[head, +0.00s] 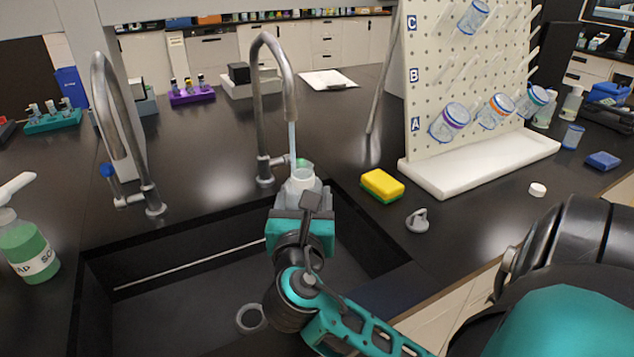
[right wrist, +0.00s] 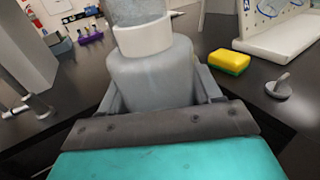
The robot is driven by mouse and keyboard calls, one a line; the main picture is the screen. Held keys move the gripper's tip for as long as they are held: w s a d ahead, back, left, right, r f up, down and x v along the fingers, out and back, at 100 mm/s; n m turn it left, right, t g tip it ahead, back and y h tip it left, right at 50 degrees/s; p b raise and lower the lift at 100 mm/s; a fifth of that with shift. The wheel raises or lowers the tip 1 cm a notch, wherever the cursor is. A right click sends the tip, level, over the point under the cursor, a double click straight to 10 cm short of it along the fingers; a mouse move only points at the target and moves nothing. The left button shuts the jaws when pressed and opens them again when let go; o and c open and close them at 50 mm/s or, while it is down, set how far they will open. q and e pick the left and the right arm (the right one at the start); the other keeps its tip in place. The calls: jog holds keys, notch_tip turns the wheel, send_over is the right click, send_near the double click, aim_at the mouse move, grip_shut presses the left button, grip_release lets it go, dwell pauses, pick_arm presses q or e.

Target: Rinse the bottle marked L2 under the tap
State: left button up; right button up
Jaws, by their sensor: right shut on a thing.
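My right gripper (head: 301,200) reaches over the sink and is shut on a whitish, translucent bottle (head: 303,178). The bottle is under the right-hand tap (head: 259,110), and a stream of water (head: 292,138) falls from the spout to the bottle's mouth. In the right wrist view the bottle (right wrist: 152,75) has a wide white neck ring and sits between the two grey fingers (right wrist: 160,92). No L2 mark can be read from here. The tap's green handle (head: 304,163) shows just behind the bottle. My left gripper is out of view.
The black sink (head: 180,300) lies below. A second tap with a blue handle (head: 107,170) stands left, near a green soap bottle (head: 28,250). Right are a yellow sponge (head: 382,184), a grey stopper (head: 417,219) and a pegboard rack (head: 425,95) holding several bottles.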

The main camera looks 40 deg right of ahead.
jog(key=w+d+f+m+g+h, duration=0.2)
jog(key=w+d, duration=0.4)
jog(key=w, duration=0.3)
jog(key=shift+f+g+b, duration=0.15)
jog(key=shift+g+b, duration=0.15)
jog(key=shift+b, duration=0.1)
jog(key=shift+s, duration=0.1)
dwell(3.0)
jog(key=shift+s+a+r+p, duration=0.2)
jog(key=shift+s+a+r, duration=0.35)
jog(key=shift+s, duration=1.4)
jog(key=shift+s+a+r+p, duration=0.2)
jog(key=shift+s+a+r, duration=0.4)
jog(key=shift+s, duration=1.4)
jog(key=shift+s+a+r+p, duration=0.3)
jog(key=shift+s+a, duration=0.4)
jog(key=shift+s, duration=1.25)
